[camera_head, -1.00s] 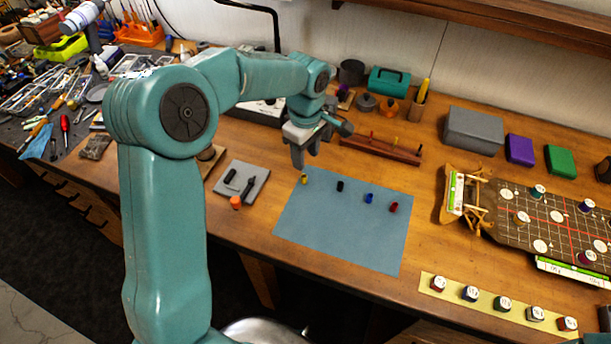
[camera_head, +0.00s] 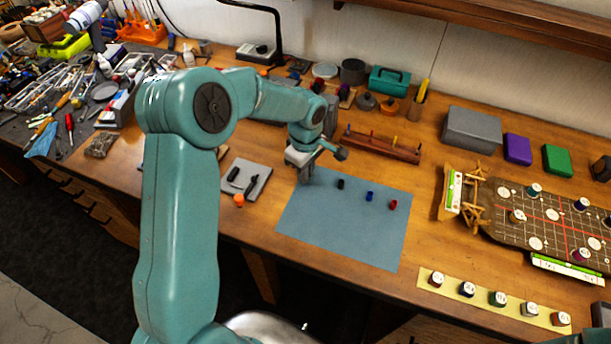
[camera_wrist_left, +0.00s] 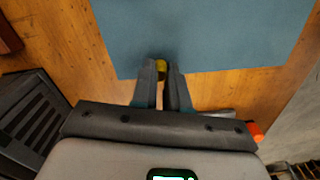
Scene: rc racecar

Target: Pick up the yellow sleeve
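The yellow sleeve (camera_wrist_left: 161,66) shows in the left wrist view between the tips of my left gripper (camera_wrist_left: 162,74), at the edge of the blue mat (camera_wrist_left: 210,35). The gap between the fingers is narrow, about as wide as the sleeve; I cannot tell whether they touch it. In the head view my left gripper (camera_head: 306,175) is down at the upper left corner of the mat (camera_head: 345,225) and hides the sleeve. My right gripper is not in view.
A black sleeve (camera_head: 340,184), a blue one (camera_head: 370,195) and a red one (camera_head: 393,204) stand on the mat. A grey pad (camera_head: 262,171) and an orange cap (camera_head: 239,200) lie to its left. A wooden peg rack (camera_head: 382,148) is behind. The mat's front is clear.

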